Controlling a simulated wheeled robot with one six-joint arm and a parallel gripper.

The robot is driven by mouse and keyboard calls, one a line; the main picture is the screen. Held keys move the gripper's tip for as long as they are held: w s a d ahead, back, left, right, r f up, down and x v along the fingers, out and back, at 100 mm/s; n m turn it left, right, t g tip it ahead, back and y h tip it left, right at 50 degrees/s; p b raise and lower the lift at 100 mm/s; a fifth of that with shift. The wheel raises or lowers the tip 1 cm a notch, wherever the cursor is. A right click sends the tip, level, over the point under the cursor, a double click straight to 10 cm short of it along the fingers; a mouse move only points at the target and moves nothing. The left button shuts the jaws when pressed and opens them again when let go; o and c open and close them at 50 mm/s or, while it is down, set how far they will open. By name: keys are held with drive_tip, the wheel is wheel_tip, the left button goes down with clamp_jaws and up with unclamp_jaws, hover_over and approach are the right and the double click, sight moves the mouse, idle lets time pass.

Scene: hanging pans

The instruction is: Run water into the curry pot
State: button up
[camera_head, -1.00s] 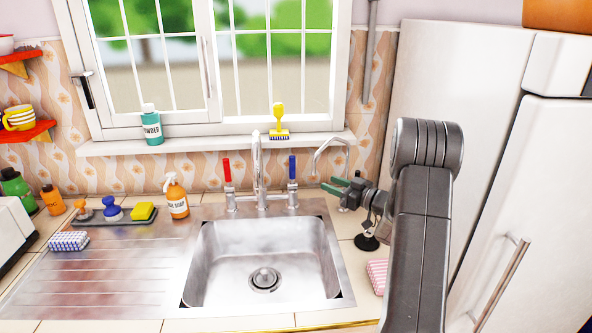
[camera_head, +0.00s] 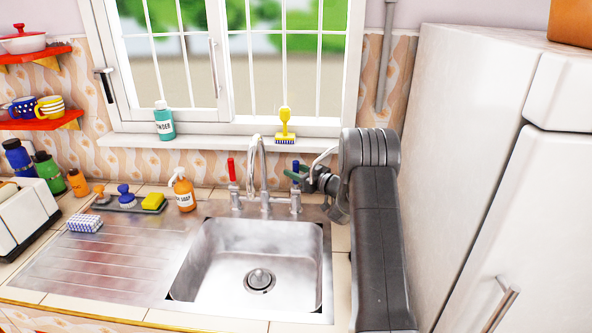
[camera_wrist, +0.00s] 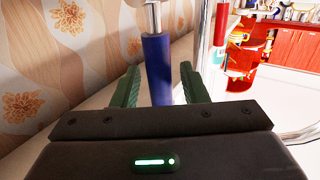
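The tap (camera_head: 258,170) stands behind the sink (camera_head: 245,270), with a red handle (camera_head: 231,170) on its left and a blue handle (camera_head: 295,170) on its right. No water shows at the spout, and the basin looks empty. My gripper (camera_head: 300,173) is at the blue handle. In the wrist view, the green fingers of my gripper (camera_wrist: 160,85) are apart, one on each side of the blue handle (camera_wrist: 157,70). A white pot with a red lid (camera_head: 23,43) sits on the upper left shelf; I cannot tell if it is the curry pot.
A soap spray bottle (camera_head: 183,193), a yellow sponge (camera_head: 153,201) and brushes stand left of the tap. A yellow brush (camera_head: 285,125) and a powder bottle (camera_head: 163,122) are on the windowsill. The fridge (camera_head: 480,130) is close on the right. The drainboard is mostly clear.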

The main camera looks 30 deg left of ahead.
clamp_jaws()
drive_tip(key=shift+f+b, duration=0.15)
drive_tip(key=shift+b, duration=0.3)
drive_tip(key=shift+s+f+n+b, duration=0.2)
drive_tip(key=shift+n+b, duration=0.1)
drive_tip(key=shift+b, duration=0.75)
drive_tip(key=n+b, duration=0.1)
drive_tip(key=b, duration=0.2)
drive_tip(key=s+y+b, duration=0.1)
drive_tip(key=b, duration=0.2)
drive_tip(key=shift+s+d+n, duration=0.1)
drive_tip(key=shift+d+n, duration=0.25)
drive_tip(key=shift+n, duration=0.05)
drive_tip(key=shift+s+d+r+y+b, duration=0.15)
drive_tip(key=shift+y+b, duration=0.25)
drive_tip(key=shift+b, duration=0.45)
drive_tip(key=shift+n, duration=0.3)
